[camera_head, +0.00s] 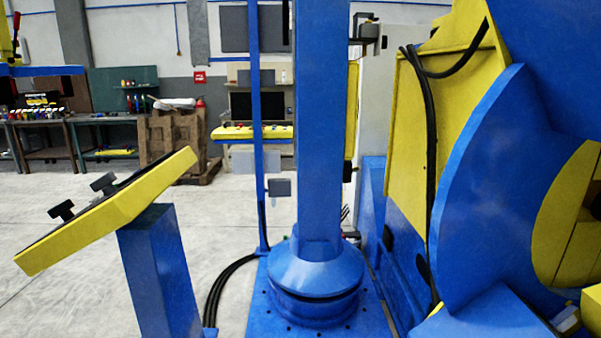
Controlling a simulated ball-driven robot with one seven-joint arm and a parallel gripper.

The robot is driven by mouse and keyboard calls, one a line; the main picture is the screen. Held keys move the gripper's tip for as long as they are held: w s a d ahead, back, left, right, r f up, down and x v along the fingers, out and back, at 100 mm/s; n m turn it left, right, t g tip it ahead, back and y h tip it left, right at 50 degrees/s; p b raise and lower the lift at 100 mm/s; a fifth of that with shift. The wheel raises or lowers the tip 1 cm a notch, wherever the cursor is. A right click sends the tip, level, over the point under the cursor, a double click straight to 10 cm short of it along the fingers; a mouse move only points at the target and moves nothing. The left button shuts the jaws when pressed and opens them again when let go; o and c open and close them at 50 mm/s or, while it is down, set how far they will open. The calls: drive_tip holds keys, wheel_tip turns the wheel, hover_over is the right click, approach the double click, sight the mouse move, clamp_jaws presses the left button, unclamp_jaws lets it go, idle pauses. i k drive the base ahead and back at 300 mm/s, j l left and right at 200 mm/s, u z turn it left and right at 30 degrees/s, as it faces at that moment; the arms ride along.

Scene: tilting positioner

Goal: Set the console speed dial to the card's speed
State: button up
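The console (120,212) is a yellow slanted box on a blue post (160,270), at the left of the head view. I see it from the side. Two dark knobs stand up from its sloping face: a lower knob (62,210) and an upper knob (103,184). I cannot tell which knob is the speed dial, and their settings and markings cannot be read from here. No speed card can be made out. My gripper is not in view.
A blue column (325,130) on a round base (315,275) stands in the middle. The large blue and yellow positioner (480,170) fills the right. Black cables (222,285) run beside the console post. Workbenches (100,118) and a pallet stack (175,140) stand behind. Open floor (60,300) lies at left.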

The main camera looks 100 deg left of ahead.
sight(63, 210)
drive_tip(key=l+u, duration=0.15)
drive_tip(key=u, duration=3.55)
drive_tip(key=j, duration=0.15)
drive_tip(key=k, duration=0.05)
